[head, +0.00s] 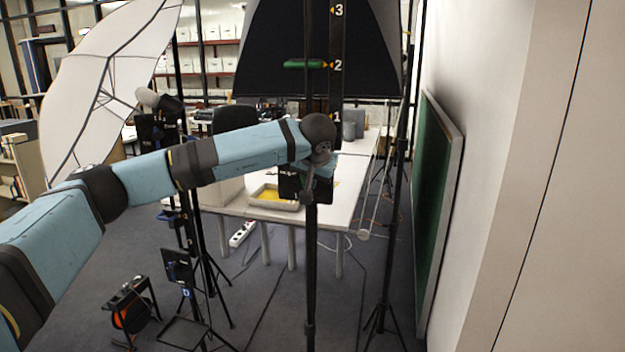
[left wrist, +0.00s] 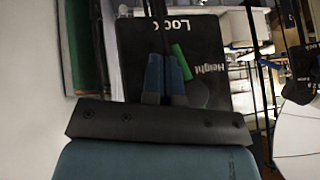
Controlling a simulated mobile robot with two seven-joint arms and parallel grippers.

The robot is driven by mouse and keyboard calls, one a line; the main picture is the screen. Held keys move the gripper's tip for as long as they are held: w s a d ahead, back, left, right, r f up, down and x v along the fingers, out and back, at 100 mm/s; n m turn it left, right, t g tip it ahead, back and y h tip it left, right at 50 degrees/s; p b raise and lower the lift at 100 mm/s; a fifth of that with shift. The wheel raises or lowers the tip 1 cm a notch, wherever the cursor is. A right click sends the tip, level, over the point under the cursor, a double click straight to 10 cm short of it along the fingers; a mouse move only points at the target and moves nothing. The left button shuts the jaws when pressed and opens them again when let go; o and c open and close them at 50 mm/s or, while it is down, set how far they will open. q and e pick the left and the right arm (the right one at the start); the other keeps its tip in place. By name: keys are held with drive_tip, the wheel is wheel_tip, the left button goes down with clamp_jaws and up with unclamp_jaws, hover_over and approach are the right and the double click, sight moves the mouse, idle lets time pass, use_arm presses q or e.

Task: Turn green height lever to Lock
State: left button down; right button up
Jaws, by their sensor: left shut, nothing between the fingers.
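The green height lever (left wrist: 182,62) shows in the left wrist view on a black panel (left wrist: 205,45). The panel is lettered "Lock" at the top and "Height" at the right, both upside down. The lever is tilted, its upper end below the "Lock" lettering. My left gripper (left wrist: 163,78) is shut and empty, its blue fingers just left of the lever; I cannot tell if they touch it. In the head view the black panel box (head: 296,186) is on the stand's pole, partly covered by my left wrist. My right gripper is not in view.
A green marker (head: 304,64) is by number 2 on the stand's scale (head: 338,90). A white table (head: 335,205) with a tray stands behind. A white umbrella (head: 110,80) is at left, a green board (head: 436,180) and wall at right. Tripods and cables occupy the floor.

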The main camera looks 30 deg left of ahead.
use_arm(q)
drive_tip(key=shift+r, duration=0.2)
drive_tip(key=s+d+r, duration=0.1)
drive_tip(key=s+d, duration=0.1)
drive_tip(key=d, duration=0.4)
drive_tip(key=s+d+r+b, duration=0.1)
drive_tip(key=s+d+r, duration=0.1)
drive_tip(key=d, duration=0.4)
drive_tip(key=shift+s+d, duration=0.4)
drive_tip(key=shift+s, duration=0.15)
